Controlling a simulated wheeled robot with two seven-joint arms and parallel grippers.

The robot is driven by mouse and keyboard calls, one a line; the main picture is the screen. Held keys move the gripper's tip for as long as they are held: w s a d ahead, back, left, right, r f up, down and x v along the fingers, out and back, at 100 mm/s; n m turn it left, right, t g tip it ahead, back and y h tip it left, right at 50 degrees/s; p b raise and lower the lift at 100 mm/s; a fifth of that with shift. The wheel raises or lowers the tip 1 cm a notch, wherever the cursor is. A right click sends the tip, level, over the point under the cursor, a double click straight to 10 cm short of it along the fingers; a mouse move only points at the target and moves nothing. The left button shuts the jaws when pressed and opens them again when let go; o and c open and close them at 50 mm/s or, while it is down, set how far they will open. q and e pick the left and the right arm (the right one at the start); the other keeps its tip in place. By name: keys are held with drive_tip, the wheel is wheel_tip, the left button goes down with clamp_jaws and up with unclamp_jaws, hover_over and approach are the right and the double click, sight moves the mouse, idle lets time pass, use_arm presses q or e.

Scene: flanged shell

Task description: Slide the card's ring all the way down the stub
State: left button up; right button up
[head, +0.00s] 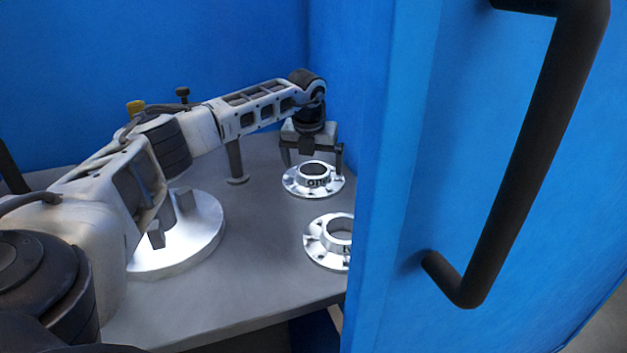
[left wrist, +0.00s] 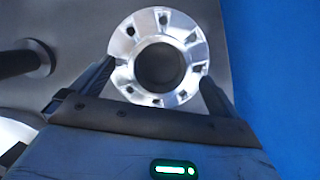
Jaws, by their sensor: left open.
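A shiny metal flanged ring (head: 292,185) with a raised neck and bolt holes lies on the grey table. Dark marks show on its neck. My left gripper (head: 313,165) is over it, open, with a finger on either side. In the left wrist view the ring (left wrist: 198,52) shows between the two fingers (left wrist: 158,74); I cannot tell if they touch it. A second flanged ring (head: 318,245) lies nearer, partly hidden by the blue panel. A dark upright post with a wide foot (head: 235,160) stands left of the gripper. I cannot make out a card.
A large pale disc (head: 205,245) with upright grey blocks lies at left, partly behind my left arm. A blue panel (head: 400,180) with a black handle (head: 520,150) closes off the right side. Blue walls (head: 90,80) stand behind. The table's front middle is clear.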

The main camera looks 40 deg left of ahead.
use_arm(q)
drive_tip(key=shift+x, duration=0.85)
drive_tip(key=c, duration=1.7)
drive_tip(key=shift+w+r, duration=0.15)
drive_tip(key=shift+r, duration=0.05)
drive_tip(key=c, duration=0.4)
drive_tip(key=shift+c, duration=0.2)
